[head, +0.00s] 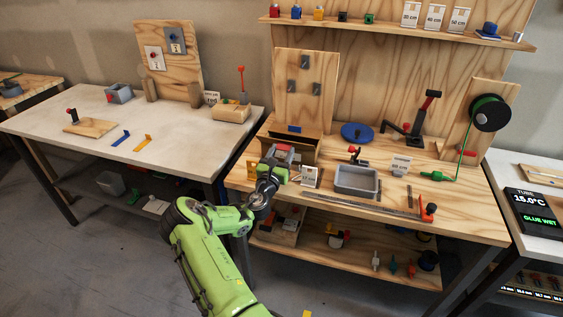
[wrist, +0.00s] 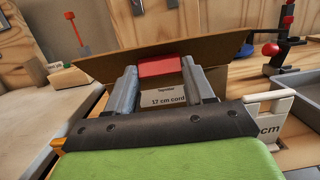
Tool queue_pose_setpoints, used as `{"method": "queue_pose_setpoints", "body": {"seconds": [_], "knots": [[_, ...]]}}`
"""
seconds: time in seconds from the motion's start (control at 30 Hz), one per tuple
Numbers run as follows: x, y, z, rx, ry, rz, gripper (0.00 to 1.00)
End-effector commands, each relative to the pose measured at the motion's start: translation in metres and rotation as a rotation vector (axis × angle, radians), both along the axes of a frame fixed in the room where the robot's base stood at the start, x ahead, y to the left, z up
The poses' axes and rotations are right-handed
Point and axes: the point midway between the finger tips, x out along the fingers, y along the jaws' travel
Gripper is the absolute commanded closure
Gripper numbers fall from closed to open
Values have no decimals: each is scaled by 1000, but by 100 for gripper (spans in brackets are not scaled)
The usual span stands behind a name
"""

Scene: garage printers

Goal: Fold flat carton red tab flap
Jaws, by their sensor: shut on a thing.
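The brown carton (head: 303,151) stands at the left end of the wooden workbench. Its wide brown flap (wrist: 108,66) spans the top of the wrist view, with the red tab (wrist: 160,66) at its middle edge. My gripper (wrist: 157,76) has its two grey fingers on either side of the red tab and is shut on it. In the head view, my gripper (head: 280,158) reaches the front of the carton, covering much of it. A white label reading "17 cm cord" (wrist: 164,99) shows between the fingers, below the tab.
A white card (head: 310,176) stands close to the right of my gripper, by a grey tray (head: 356,181). A red-topped lever (head: 430,105) and a cord spool (head: 490,113) stand further right.

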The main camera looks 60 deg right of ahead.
Motion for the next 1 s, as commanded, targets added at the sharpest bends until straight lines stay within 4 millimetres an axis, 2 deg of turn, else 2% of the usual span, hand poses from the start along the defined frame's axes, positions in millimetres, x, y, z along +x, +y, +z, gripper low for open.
{"method": "queue_pose_setpoints", "body": {"seconds": [0.03, 0.27, 0.6, 0.63, 0.7, 0.8, 1.0], "knots": [[1, 1, -11, -21, -2, 2, 78], [1, 2, -11, -90, -16, 3, 78], [1, 3, -8, -96, -17, 5, 78], [1, 3, -8, -95, -18, 5, 46], [1, 3, -8, -96, -17, 5, 35], [1, 3, -7, -97, -17, 5, 21], [1, 2, -7, -98, -17, 3, 21]]}}
